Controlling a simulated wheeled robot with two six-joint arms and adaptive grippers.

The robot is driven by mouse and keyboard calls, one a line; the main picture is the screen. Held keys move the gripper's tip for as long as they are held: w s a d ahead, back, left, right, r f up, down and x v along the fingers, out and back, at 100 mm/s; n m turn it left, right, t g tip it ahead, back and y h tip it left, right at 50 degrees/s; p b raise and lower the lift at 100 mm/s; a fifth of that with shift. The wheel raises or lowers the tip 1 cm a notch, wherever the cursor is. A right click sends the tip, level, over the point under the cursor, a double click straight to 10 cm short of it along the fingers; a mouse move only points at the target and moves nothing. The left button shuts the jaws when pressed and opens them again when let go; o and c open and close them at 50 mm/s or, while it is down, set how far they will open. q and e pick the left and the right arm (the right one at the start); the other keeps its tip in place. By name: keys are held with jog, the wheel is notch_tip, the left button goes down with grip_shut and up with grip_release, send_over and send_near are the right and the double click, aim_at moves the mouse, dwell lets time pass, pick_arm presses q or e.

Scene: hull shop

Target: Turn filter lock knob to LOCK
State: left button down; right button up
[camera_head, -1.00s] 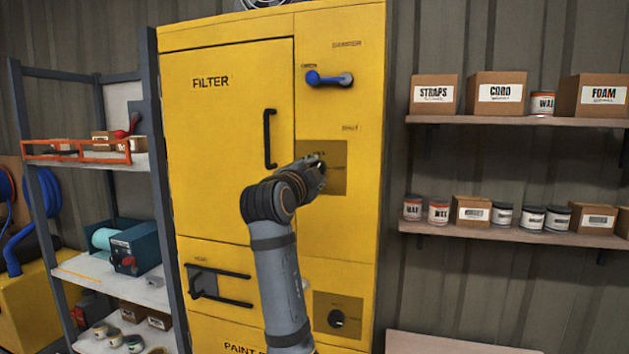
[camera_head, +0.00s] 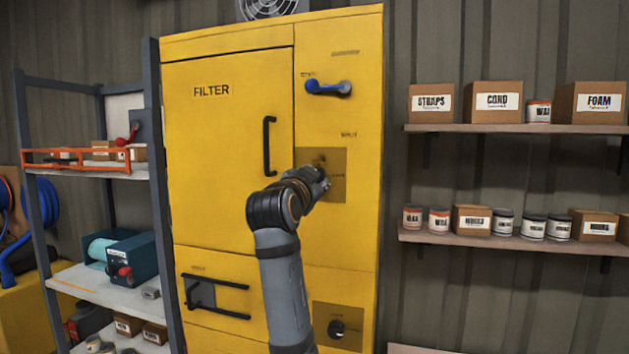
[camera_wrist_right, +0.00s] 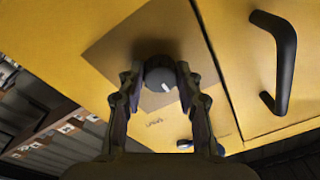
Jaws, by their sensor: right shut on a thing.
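The yellow filter cabinet (camera_head: 225,130) stands in the middle of the head view. In the right wrist view, a round dark grey knob (camera_wrist_right: 160,78) with a white pointer mark sits on a brown plate (camera_wrist_right: 120,50). My right gripper (camera_wrist_right: 160,82) has a finger on each side of the knob and is shut on it. In the head view my right gripper (camera_head: 320,182) is at the brown plate (camera_head: 338,160) and hides most of the knob. The lettering on the plate is too blurred to read. My left gripper is not in view.
A black door handle (camera_head: 268,146) is left of the plate. A blue lever (camera_head: 328,87) is above it and a dark round fitting (camera_head: 337,328) below. A rack (camera_head: 158,200) stands left; shelves with boxes and cans (camera_head: 515,128) are on the right.

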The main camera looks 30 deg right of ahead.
jog(key=shift+f, duration=0.25)
jog(key=o, duration=1.1)
jog(key=shift+s+r, duration=0.1)
jog(key=shift+r, duration=0.1)
jog(key=shift+o, duration=0.2)
jog(key=v, duration=0.7)
jog(key=shift+a, duration=0.25)
jog(key=shift+s, duration=0.1)
